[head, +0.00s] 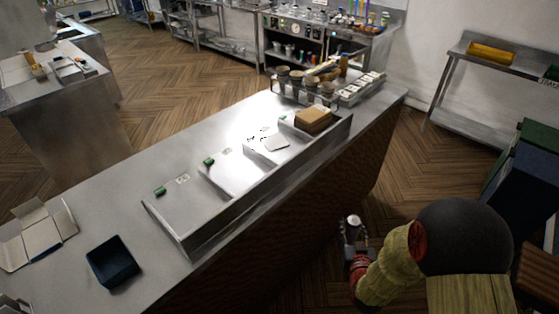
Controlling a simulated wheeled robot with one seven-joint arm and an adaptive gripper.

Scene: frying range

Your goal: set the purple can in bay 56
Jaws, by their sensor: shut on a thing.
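My gripper (358,252) is at the lower middle right, over the floor beside the counter's near side. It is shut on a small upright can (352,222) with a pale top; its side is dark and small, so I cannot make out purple. A long metal divided tray (222,229) lies on the counter, up and to the left of my gripper, with several bays in a row. Small labels (183,179) and green tabs mark the bays, but the numbers are too small to read, so I cannot tell which is bay 56.
The far-end bay holds a brown block (313,119); a pale flat piece (276,143) lies in the bay before it. The two nearer bays look empty. A dark blue box (113,262) and an open carton (38,236) stand at the counter's left. A cup rack (305,90) stands behind.

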